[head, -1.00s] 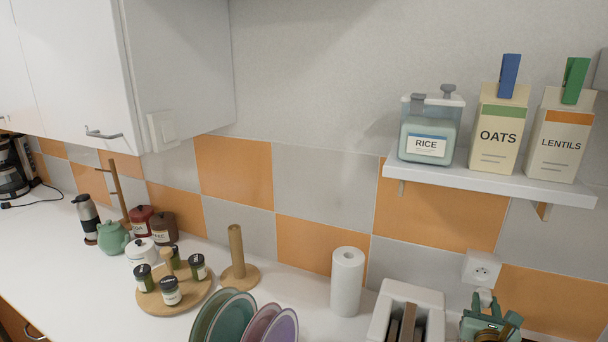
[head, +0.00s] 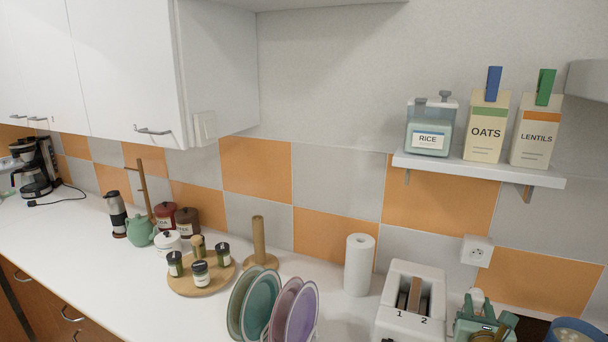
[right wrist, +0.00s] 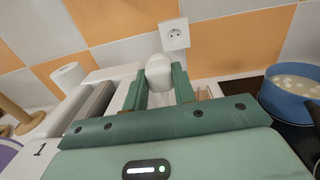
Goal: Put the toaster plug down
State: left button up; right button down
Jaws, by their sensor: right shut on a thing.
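My right gripper (head: 480,312) is at the lower right of the head view, right of the white two-slot toaster (head: 408,302). In the right wrist view its green fingers (right wrist: 160,90) are shut on the white toaster plug (right wrist: 159,72). The plug is apart from the wall socket (head: 477,250) and shows below it in the head view. The socket face (right wrist: 174,35) is empty, with its holes visible. The plug's lower part and cord are hidden by the gripper. My left gripper is not in view.
A blue pot (right wrist: 293,90) with pale contents stands on the dark hob right of my gripper. A paper towel roll (head: 358,265) and a plate rack with plates (head: 262,305) stand left of the toaster. The counter's front left is clear.

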jog(key=a+r+y, duration=0.1)
jog(key=a, duration=0.1)
jog(key=s+a+r+n, duration=0.1)
jog(key=a, duration=0.2)
jog(key=a+r+t+y+b, duration=0.1)
jog(key=a, duration=0.2)
jog(key=shift+s+a+n+y, duration=0.2)
jog(key=shift+s+n+y, duration=0.1)
jog(key=shift+s, duration=0.1)
jog(key=s+a+f+n+y+b, duration=0.1)
jog(key=s+a+f+y+b, duration=0.1)
jog(key=s+a+b, duration=0.2)
jog(key=s+a+f+n+y+b, duration=0.2)
jog(key=s+a+y+b, duration=0.1)
jog(key=s+a, duration=0.8)
jog(key=shift+s+a+f+n+t+b, duration=0.3)
jog(key=shift+s+f+t+b, duration=0.15)
jog(key=shift+s, duration=0.95)
